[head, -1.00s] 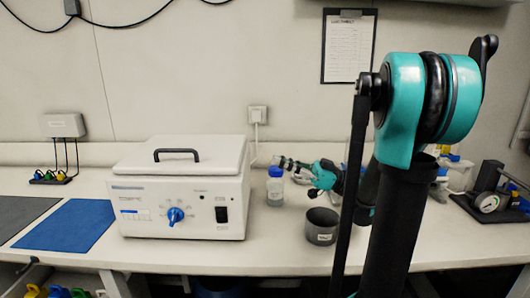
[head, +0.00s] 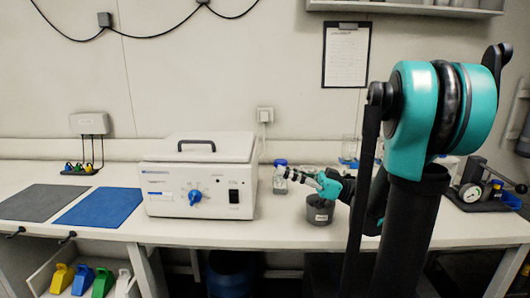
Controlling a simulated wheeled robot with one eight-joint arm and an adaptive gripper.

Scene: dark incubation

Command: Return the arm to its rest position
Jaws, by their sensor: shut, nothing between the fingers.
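My arm (head: 440,110) rises at the right of the head view, with its teal joint in front of the wall. My gripper (head: 285,173) is at the end of the arm, left of the teal wrist. It points left, near the right side of the white incubator box, and looks shut and empty. A small bottle with a blue cap (head: 280,163) stands just behind the gripper, partly hidden by it. A dark grey cup (head: 320,210) stands on the bench below the wrist.
The white box (head: 200,180) with a lid handle and blue knob stands mid-bench. Blue (head: 102,207) and grey (head: 45,202) mats lie left. An open drawer (head: 62,290) holds coloured items. A gauge device (head: 475,185) stands right. Glassware is behind my arm.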

